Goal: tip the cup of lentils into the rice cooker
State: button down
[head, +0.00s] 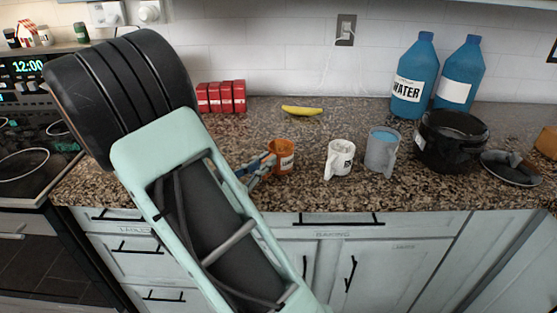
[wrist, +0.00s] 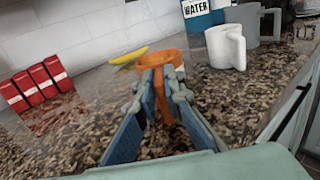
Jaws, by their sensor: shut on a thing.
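The cup's contents do not show. A black pot (head: 452,150), perhaps the rice cooker, stands at the right, with a dark lid (head: 511,172) beside it.
A white mug (head: 339,158) and a grey mug (head: 381,152) with blue contents stand between the orange cup and the black pot. Two blue water jugs (head: 412,75) stand behind. A banana (head: 302,110) and red boxes (head: 221,97) are at the back.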

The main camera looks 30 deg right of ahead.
jog(key=shift+r+p, duration=0.65)
jog(key=shift+r, duration=0.05)
jog(key=shift+r+p, duration=2.1)
jog(key=shift+r, duration=0.25)
